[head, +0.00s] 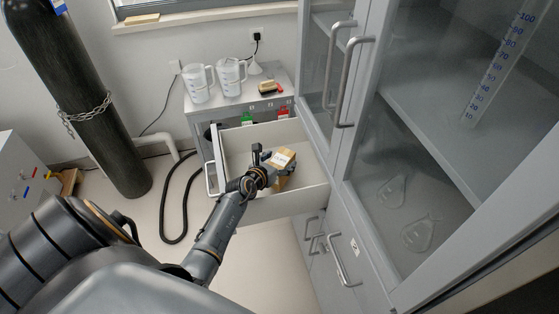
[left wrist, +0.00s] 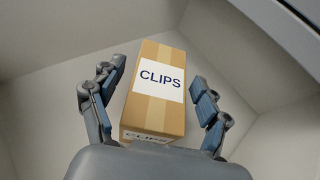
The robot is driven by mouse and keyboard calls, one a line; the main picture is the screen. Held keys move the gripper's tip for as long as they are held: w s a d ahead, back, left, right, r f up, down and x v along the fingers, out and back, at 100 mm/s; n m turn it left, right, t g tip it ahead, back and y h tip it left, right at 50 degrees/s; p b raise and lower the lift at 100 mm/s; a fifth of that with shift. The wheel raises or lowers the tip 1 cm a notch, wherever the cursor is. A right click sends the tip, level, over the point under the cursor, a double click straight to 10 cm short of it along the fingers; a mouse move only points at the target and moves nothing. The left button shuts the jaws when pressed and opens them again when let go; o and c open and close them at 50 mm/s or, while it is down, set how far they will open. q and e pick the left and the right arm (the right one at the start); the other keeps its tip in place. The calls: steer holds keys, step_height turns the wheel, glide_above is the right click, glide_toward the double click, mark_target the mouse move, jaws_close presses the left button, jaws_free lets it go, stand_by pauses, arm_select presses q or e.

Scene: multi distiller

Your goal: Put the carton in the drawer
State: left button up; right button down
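The carton (head: 285,168) is a small brown box with a white label. In the left wrist view the carton (left wrist: 158,95) reads CLIPS and lies between my left fingers. The pulled-out white drawer (head: 310,197) is around it; the drawer walls also show in the left wrist view (left wrist: 60,35). My left gripper (head: 267,158) reaches over the drawer's front wall beside the carton. In the left wrist view my left gripper (left wrist: 158,78) is open, with narrow gaps on both sides of the carton. Whether the carton rests fully on the drawer floor is hard to tell. My right gripper is not in view.
A grey glass-door cabinet (head: 362,140) stands close on the right. Two measuring jugs (head: 215,80) stand on the counter behind the drawer. A dark gas cylinder (head: 85,100) and a black hose (head: 165,205) are on the left. Open floor lies below the drawer.

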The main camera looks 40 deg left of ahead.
arm_select(q)
steer(key=shift+r+p, duration=0.3)
steer(key=shift+r, duration=0.15)
steer(key=shift+s+r, duration=0.25)
steer(key=shift+s, duration=0.05)
steer(key=p+v, duration=0.1)
steer(key=v, duration=0.6)
steer(key=shift+w, duration=0.1)
